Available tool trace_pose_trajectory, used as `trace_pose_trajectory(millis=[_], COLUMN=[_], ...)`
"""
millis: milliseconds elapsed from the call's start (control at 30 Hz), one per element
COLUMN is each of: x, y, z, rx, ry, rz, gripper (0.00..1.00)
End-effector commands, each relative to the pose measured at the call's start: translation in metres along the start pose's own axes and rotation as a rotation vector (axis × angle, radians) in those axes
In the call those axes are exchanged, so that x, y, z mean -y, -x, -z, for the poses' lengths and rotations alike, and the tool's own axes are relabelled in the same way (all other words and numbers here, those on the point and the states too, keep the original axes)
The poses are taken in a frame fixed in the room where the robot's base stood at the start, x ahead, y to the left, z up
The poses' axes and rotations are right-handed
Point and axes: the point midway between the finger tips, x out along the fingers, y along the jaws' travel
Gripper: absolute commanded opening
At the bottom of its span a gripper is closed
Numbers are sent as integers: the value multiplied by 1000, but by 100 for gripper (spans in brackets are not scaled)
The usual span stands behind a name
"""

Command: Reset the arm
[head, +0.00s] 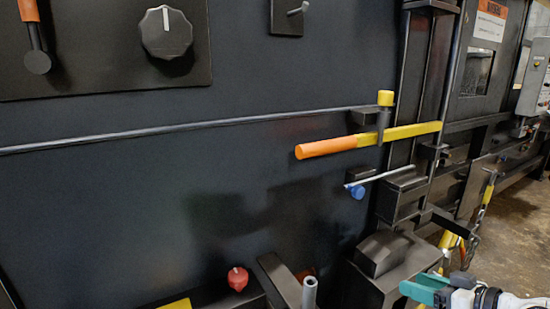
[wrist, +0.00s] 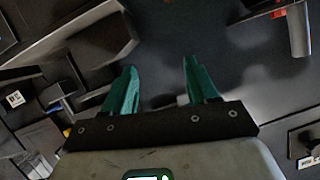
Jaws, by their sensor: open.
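My gripper (head: 425,287) shows at the bottom right of the head view, with green fingers and a white arm behind them. In the wrist view my gripper (wrist: 158,85) has its two green fingers spread apart, with nothing between them. The fingers point toward the dark machine front. The gripper appears apart from the lever and knobs in the head view.
The dark compactor panel (head: 230,170) bears a lever with an orange grip (head: 326,147), a blue knob (head: 358,191), a red knob (head: 238,278) and a black dial (head: 167,32). A black block (head: 381,253) juts out left of my gripper. Bare floor (head: 519,215) shows at right.

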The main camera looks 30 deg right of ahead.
Motion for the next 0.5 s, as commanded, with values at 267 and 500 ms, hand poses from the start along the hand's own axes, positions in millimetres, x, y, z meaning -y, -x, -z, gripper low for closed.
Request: trace_pose_trajectory(millis=[267, 500], x=[84, 141], y=[-41, -6], z=[-142, -258], rx=[439, 845], ry=[-81, -25], rz=[12, -82], gripper=[58, 58])
